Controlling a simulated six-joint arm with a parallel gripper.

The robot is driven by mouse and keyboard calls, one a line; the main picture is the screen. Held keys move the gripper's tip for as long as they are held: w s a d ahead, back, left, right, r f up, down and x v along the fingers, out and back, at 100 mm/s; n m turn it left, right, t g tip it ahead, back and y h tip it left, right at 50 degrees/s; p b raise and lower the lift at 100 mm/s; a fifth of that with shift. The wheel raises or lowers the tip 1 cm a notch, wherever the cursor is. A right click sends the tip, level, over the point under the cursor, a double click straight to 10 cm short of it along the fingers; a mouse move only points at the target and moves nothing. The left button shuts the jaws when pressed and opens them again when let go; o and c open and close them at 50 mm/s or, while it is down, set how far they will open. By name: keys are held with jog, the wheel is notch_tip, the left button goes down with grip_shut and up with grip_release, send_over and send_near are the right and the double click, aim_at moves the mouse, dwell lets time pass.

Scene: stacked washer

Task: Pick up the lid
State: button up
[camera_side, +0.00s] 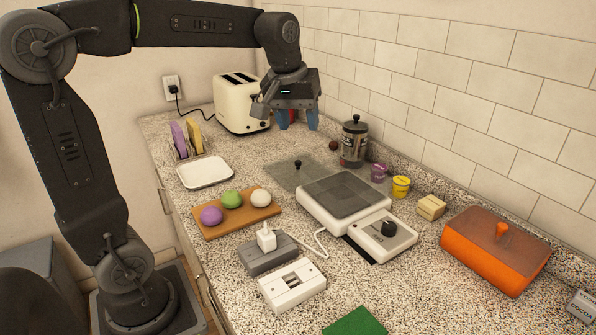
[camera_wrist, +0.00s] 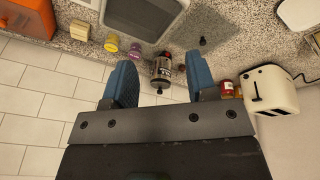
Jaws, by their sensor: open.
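A clear, flat glass lid (camera_side: 282,176) with a small black knob lies on the counter, left of and behind the white appliance with a grey plate. It also shows in the wrist view (camera_wrist: 213,30), above and right of the fingers, its knob dark. An orange box-shaped dish (camera_side: 480,255) with a knobbed top stands at the right. My gripper (camera_side: 298,120) is in the air between the toaster and the French press, apart from the glass lid. Its blue fingers (camera_wrist: 161,80) are spread and empty in the wrist view.
The French press (camera_side: 353,143), purple and yellow tubs (camera_side: 401,187) and a butter-coloured block line the tiled wall. The toaster (camera_side: 241,103) stands at the back. The appliance (camera_side: 317,207) adjoins the glass lid. A board (camera_side: 236,222) with coloured balls and a white plate (camera_side: 205,183) lie left.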

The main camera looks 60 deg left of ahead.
jog(key=w+a+f+n+g, duration=0.25)
jog(key=w+a+n, duration=0.25)
jog(key=w+a, duration=0.45)
jog(key=n, duration=0.5)
send_over(298, 161)
jog(key=shift+g+h, duration=0.35)
jog(key=shift+h, duration=0.05)
notch_tip(298, 161, down, 15)
jog(key=shift+a, duration=0.15)
jog(key=shift+d+f, duration=0.2)
jog(key=shift+f, duration=3.05)
jog(key=shift+c, duration=0.5)
grip_shut()
